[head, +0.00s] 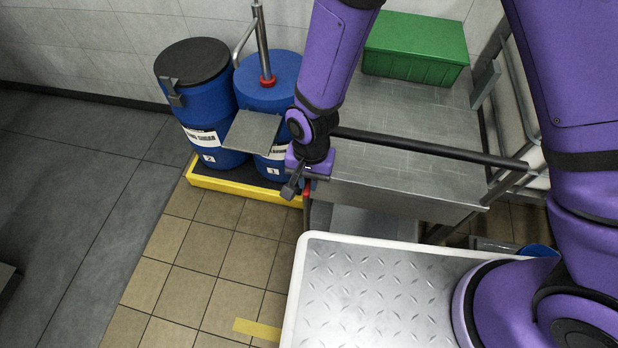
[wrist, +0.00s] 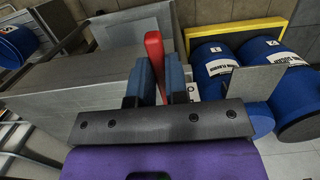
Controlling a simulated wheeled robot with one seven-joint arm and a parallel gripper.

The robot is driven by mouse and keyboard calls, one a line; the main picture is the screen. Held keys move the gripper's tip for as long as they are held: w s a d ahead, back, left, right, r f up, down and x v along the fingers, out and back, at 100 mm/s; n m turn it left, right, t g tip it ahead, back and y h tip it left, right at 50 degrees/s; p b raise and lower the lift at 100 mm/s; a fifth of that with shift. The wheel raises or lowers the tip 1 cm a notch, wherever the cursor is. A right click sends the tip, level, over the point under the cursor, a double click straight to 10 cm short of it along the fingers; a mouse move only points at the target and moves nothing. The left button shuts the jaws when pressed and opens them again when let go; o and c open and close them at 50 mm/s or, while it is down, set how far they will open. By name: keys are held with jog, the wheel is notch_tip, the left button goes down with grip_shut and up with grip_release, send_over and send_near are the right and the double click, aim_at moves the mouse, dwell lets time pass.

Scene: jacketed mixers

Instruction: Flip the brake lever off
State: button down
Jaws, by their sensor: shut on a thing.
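The brake lever is a red handle (wrist: 154,52) standing up between my gripper's fingers in the wrist view. A small red part of it shows beside my gripper in the head view (head: 306,188), at the near left corner of the steel cart (head: 385,196). My gripper (wrist: 160,82) has its two blue-grey fingers closed around the lever. In the head view my gripper (head: 292,188) is low at the cart's left end, and it hides most of the lever. The lever's pivot and lower end cannot be made out.
Two blue drums (head: 205,105) stand in a yellow-edged tray (head: 240,190) left of the cart. A flat grey plate (head: 252,133) juts out in front of the right drum. A green box (head: 415,52) sits on the cart's back. A black bar (head: 430,148) crosses the cart. Tiled floor at left is clear.

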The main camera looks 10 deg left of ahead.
jog(key=c, duration=1.1)
grip_release()
jog(key=shift+r, duration=0.1)
jog(key=r, duration=0.3)
jog(key=w+r, duration=0.1)
jog(key=r, duration=0.6)
jog(key=shift+w+r, duration=0.2)
jog(key=shift+r, duration=0.1)
jog(key=shift+d, duration=0.1)
